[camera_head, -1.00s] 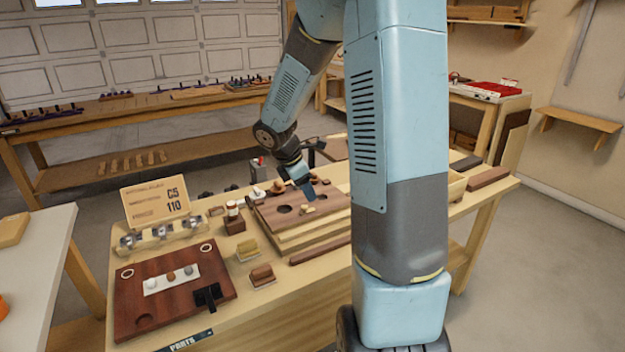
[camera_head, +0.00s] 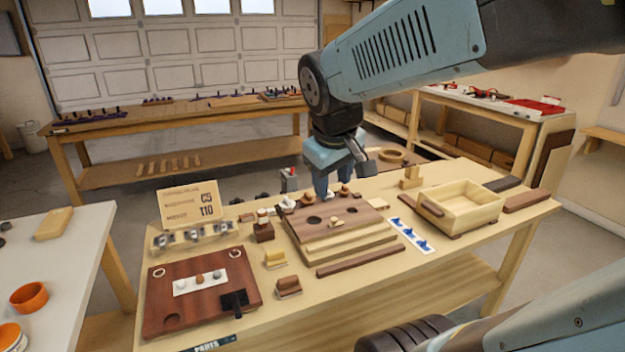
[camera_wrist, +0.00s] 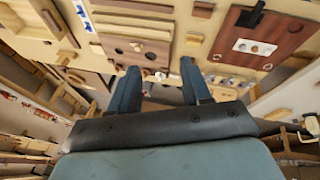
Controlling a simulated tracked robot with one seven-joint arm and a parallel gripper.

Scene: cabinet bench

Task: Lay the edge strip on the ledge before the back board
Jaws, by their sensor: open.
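A dark brown strip, apparently the edge strip (camera_head: 360,257), lies on the bench in front of a stepped block. The block has a pale ledge (camera_head: 350,243) at its front and a brown back board (camera_head: 372,218) with two dark holes behind it. A small pale piece sits on the board. My gripper (camera_head: 321,192) is above the far side of the board, away from the strip, pointing down. In the wrist view my gripper (camera_wrist: 160,84) is open with nothing between its fingers; the holed board (camera_wrist: 120,45) lies beyond them.
A pale wooden box (camera_head: 470,207) stands to the right, past a white card with blue pieces (camera_head: 412,236). A dark red board (camera_head: 190,290) lies at the left front, with a sign (camera_head: 190,203) behind it. Small blocks (camera_head: 276,258) stand between.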

